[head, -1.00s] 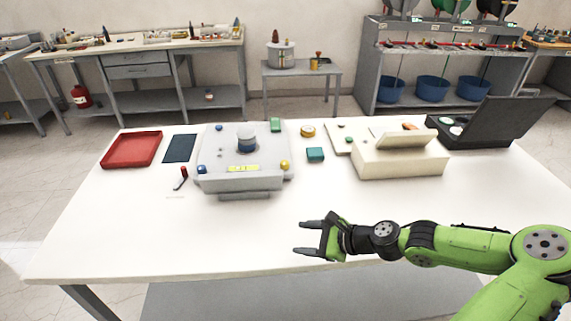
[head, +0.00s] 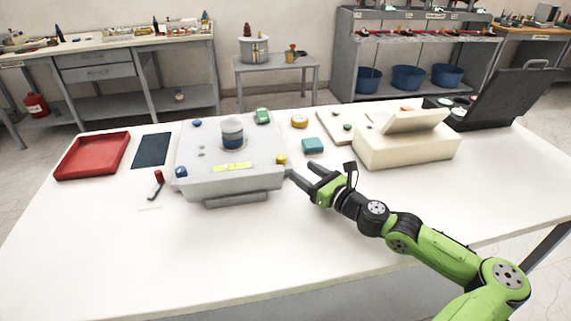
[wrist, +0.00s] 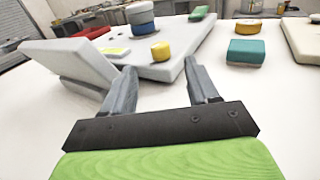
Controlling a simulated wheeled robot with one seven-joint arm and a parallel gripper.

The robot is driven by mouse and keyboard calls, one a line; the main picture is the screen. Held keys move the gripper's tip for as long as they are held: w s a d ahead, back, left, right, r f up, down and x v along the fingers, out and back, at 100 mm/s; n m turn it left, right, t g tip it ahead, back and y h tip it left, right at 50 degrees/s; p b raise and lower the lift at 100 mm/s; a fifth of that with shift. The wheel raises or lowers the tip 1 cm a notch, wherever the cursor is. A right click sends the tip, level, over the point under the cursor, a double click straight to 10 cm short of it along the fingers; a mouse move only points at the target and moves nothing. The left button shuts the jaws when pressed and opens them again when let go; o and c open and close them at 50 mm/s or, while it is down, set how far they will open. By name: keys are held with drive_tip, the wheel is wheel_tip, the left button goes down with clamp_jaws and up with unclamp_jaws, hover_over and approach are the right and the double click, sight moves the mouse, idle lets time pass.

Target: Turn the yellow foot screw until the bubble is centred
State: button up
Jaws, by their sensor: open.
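The yellow foot screw (head: 281,159) is a small yellow knob at the front right corner of the grey levelling plate (head: 208,184). It also shows in the wrist view (wrist: 161,51), ahead of the fingers and between them. The level vial (head: 232,167) is a yellow-green strip at the plate's front; its bubble is too small to make out. My gripper (head: 300,172) is open and empty, just right of the screw and apart from it in the head view. In the wrist view my gripper (wrist: 160,88) has its two grey fingers spread, pointing toward the plate.
A teal block (head: 313,146) and a cream console (head: 405,150) stand to the right. A red-handled tool (head: 157,184) lies left. The front table is clear.

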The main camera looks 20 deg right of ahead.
sight(285, 159)
drive_tip(key=b+x, duration=0.1)
drive_tip(key=x, duration=0.7)
drive_tip(key=shift+s, duration=0.1)
drive_tip(key=c, duration=1)
drive_tip(key=shift+c, duration=0.2)
drive_tip(key=shift+y, duration=0.4)
